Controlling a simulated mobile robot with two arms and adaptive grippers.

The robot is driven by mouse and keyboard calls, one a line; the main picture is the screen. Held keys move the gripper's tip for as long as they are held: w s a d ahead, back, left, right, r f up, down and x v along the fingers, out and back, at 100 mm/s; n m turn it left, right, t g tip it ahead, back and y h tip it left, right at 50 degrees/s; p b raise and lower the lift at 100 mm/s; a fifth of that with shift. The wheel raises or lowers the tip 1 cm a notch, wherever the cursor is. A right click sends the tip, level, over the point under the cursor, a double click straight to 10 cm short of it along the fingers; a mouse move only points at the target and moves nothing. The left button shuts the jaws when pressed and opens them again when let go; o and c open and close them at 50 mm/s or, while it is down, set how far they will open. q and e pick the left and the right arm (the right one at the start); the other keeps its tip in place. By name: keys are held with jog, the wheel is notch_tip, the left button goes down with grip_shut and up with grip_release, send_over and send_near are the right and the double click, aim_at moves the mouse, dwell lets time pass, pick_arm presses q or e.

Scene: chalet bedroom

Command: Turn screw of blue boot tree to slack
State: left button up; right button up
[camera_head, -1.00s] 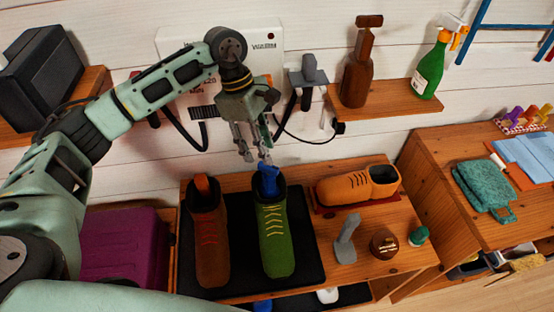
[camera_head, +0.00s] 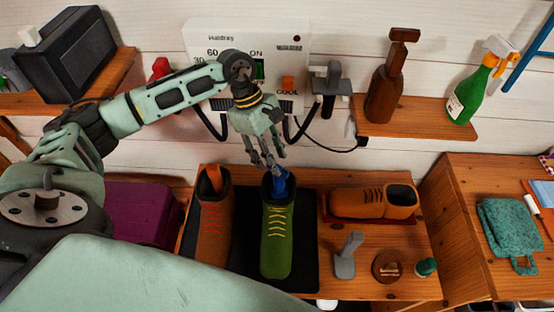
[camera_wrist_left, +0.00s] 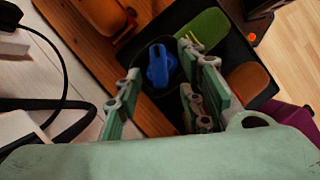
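The blue boot tree (camera_head: 278,184) stands in the opening of the green boot (camera_head: 277,238) on a black mat (camera_head: 242,252). In the left wrist view, the blue boot tree (camera_wrist_left: 160,67) shows a raised, narrow grip on its top, which I take to be the screw. My left gripper (camera_head: 265,160) points down just above and slightly left of the boot tree. In the left wrist view, its fingers (camera_wrist_left: 158,98) are spread apart, with the blue part beyond and between their tips. I see no clear contact. My right gripper is not in view.
A brown boot (camera_head: 214,232) with an orange insert stands close left of the green boot. An orange shoe (camera_head: 372,202), a grey tool (camera_head: 347,256) and a round brown tin (camera_head: 387,266) lie to the right. A wall box (camera_head: 215,45) with hanging cables is behind my gripper.

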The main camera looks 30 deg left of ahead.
pick_arm(q)
jog(key=shift+x, duration=1.5)
jog(key=shift+c, duration=0.5)
grip_shut()
